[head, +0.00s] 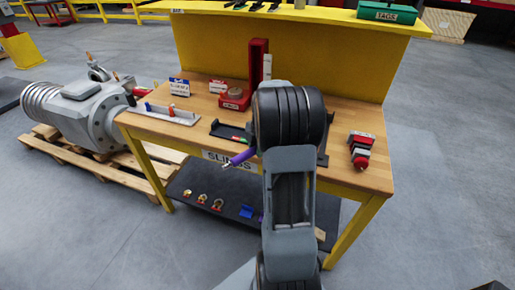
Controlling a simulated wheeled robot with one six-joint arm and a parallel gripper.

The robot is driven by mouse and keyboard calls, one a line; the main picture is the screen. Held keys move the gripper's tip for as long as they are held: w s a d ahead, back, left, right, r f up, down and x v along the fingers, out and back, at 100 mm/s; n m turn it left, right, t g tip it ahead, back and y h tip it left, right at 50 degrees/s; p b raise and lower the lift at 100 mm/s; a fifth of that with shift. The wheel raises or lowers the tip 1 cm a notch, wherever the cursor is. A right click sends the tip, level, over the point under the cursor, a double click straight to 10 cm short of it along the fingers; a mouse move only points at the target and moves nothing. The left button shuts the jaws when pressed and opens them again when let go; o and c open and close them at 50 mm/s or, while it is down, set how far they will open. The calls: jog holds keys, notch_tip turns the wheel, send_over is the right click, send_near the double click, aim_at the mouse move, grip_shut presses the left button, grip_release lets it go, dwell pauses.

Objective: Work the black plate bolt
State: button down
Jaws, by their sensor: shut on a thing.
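My grey and black arm (289,190) rises through the middle of the head view and covers the centre of the workbench. My gripper is hidden behind it, so what it holds cannot be seen. A dark upright plate-like part (323,147) shows just right of the arm on the bench; most of it is covered. A flat black piece (220,129) with green and red bits lies left of the arm. I cannot tell which of these carries the bolt, and no bolt is clearly visible. A purple rod (240,158) with a pale tip sticks out left of the arm at the bench's front edge.
The wooden bench (345,178) has a yellow back panel. A red block (235,99), a grey tray (173,115) and a red-grey device (361,150) stand on it. A large grey actuator (85,112) lies on a pallet at left. The floor at right is clear.

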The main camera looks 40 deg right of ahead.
jog(key=shift+f, duration=0.15)
jog(key=shift+w, duration=0.15)
jog(key=shift+w+d+m, duration=0.1)
jog(key=shift+w+m, duration=0.9)
jog(key=shift+w, duration=0.15)
jog(key=shift+w+d+m+t+p, duration=0.25)
jog(key=shift+w+m+t+p, duration=0.1)
jog(key=shift+w+m, duration=0.7)
jog(key=shift+d+m, duration=0.1)
jog(key=shift+m, duration=0.15)
jog(key=shift+w+d+m+p, duration=0.15)
jog(key=shift+w+d+m, duration=0.05)
jog(key=shift+w+m, duration=0.25)
jog(key=shift+w+d+m+p, duration=0.15)
jog(key=shift+w+d+m, duration=0.05)
jog(key=shift+w+m, duration=0.25)
